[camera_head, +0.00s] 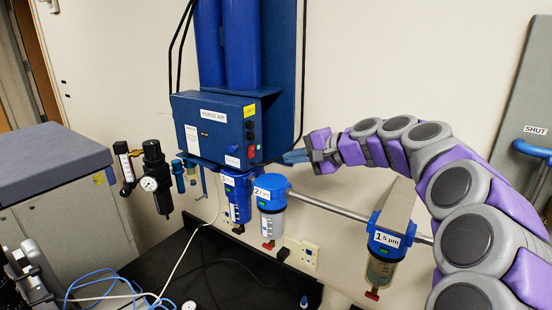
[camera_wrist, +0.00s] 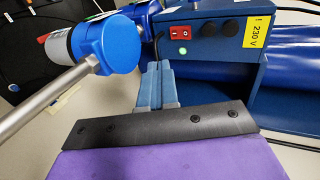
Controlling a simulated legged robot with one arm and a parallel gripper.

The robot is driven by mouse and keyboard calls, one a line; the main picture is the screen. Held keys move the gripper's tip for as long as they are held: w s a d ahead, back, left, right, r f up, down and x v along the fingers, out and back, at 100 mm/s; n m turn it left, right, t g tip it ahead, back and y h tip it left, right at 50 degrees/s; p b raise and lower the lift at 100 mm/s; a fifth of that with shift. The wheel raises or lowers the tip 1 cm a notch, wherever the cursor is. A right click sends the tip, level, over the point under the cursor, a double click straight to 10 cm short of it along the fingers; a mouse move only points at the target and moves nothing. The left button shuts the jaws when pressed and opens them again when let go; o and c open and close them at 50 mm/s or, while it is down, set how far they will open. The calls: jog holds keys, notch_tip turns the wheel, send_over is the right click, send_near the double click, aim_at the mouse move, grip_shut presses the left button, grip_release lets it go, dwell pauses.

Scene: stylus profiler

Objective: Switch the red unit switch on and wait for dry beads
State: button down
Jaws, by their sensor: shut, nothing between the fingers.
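The blue PURGE AIR unit (camera_head: 215,112) is mounted on the wall, with blue columns above it. Its red switch (camera_wrist: 180,32) is on the side panel and shows clearly in the wrist view, beside dark round knobs and a yellow 230 V label. A green lamp (camera_wrist: 183,50) is lit next to the switch. In the head view the red switch (camera_head: 251,152) is small, and I cannot read its rocker position. My gripper (camera_head: 286,157) is shut and empty, a little right of that panel. In the wrist view its blue fingertips (camera_wrist: 158,68) are below the switch, apart from it. I cannot make out any beads.
Filter bowls labelled 2 (camera_head: 270,195) and 1 5 µm (camera_head: 389,240) hang on a pipe below my arm. A regulator with a gauge (camera_head: 155,175) is left of the unit. A grey cabinet (camera_head: 50,180) stands at far left. Blue tubing lies below.

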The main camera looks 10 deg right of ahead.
jog(key=s, duration=0.1)
jog(key=s+d, duration=0.1)
jog(key=s+d+r, duration=0.1)
jog(key=shift+s+b, duration=0.3)
jog(key=shift+b, duration=0.05)
